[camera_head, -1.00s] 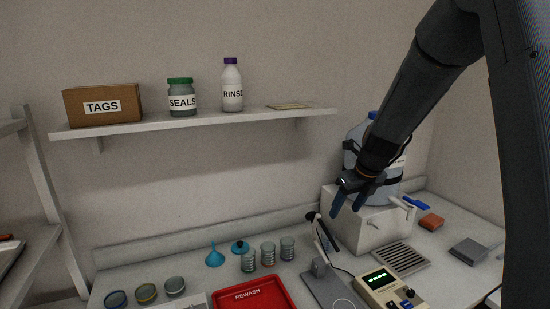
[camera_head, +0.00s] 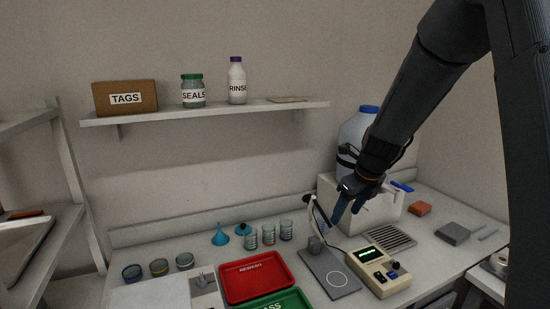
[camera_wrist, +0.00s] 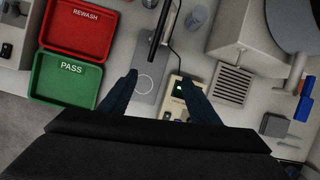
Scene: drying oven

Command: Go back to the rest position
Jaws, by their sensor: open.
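My gripper (camera_head: 350,203) is open and empty in the head view, raised above the counter in front of the white box with the large bottle. In the wrist view its two dark blue fingers (camera_wrist: 158,92) are spread apart with nothing between them. Below them lie the grey stand plate (camera_wrist: 146,88) and the beige meter (camera_wrist: 175,101) with a green display. The meter (camera_head: 380,272) and the stand plate (camera_head: 328,273) also show in the head view. My arm comes in from the upper right and hides part of the large bottle (camera_head: 352,133).
A red REWASH tray (camera_head: 257,273) and a green PASS tray (camera_head: 283,300) lie left of the stand. Several glass beakers (camera_head: 269,234) and a blue funnel (camera_head: 220,236) stand behind them. A wall shelf (camera_head: 205,114) holds a TAGS box and bottles. A sponge (camera_head: 419,208) lies at right.

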